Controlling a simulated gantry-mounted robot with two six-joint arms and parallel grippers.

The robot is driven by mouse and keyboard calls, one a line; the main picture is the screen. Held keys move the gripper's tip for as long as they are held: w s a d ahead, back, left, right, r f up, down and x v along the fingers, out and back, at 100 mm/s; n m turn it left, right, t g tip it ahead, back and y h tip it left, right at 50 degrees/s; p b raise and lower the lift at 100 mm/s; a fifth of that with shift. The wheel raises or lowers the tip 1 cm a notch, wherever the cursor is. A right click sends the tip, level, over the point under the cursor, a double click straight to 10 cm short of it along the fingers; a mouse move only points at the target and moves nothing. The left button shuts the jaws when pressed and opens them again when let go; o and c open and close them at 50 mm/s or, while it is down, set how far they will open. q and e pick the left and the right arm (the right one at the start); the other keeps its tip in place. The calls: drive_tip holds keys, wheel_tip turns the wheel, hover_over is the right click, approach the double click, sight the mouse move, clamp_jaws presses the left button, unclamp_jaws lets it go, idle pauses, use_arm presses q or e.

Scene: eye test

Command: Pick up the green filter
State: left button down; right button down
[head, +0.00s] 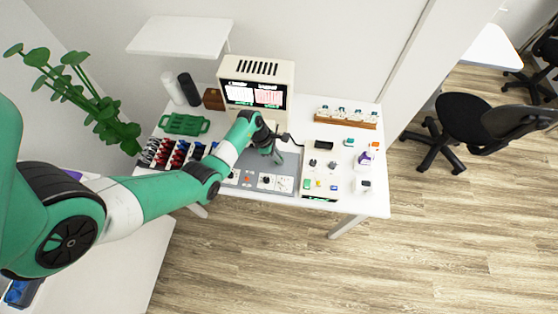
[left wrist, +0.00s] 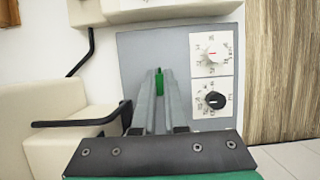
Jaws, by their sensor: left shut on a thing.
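My left gripper (head: 279,159) is over the grey panel (head: 283,178) in front of the cream device. The left wrist view shows its two fingers (left wrist: 159,92) close together, shut on a small green piece, the green filter (left wrist: 159,77), which shows between the fingertips. The grey panel (left wrist: 185,48) lies behind the filter in that view. I cannot tell how far the filter is above it. In the head view the filter is too small or hidden to make out. My right gripper is not in view.
The cream device with a lit screen (head: 254,94) stands behind the gripper. Knobs (left wrist: 214,101) sit on the panel's right. A white tray with small coloured parts (head: 345,182) is to the right. A green rack (head: 184,124) and a wooden holder (head: 346,118) stand farther back.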

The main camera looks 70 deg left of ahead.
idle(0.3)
use_arm(q)
wheel_tip(320, 180, up, 3)
drive_tip(key=shift+r+p, duration=0.15)
drive_tip(key=shift+p, duration=0.7)
drive_tip(key=s+d+r+p, duration=0.6)
drive_tip(key=s+d+r, duration=0.2)
drive_tip(key=d+r, duration=0.3)
wheel_tip(320, 180, up, 14)
drive_tip(key=p, duration=1.5)
drive_tip(key=shift+d+f, duration=0.25)
drive_tip(key=shift+d, duration=0.05)
drive_tip(key=shift+w, duration=0.1)
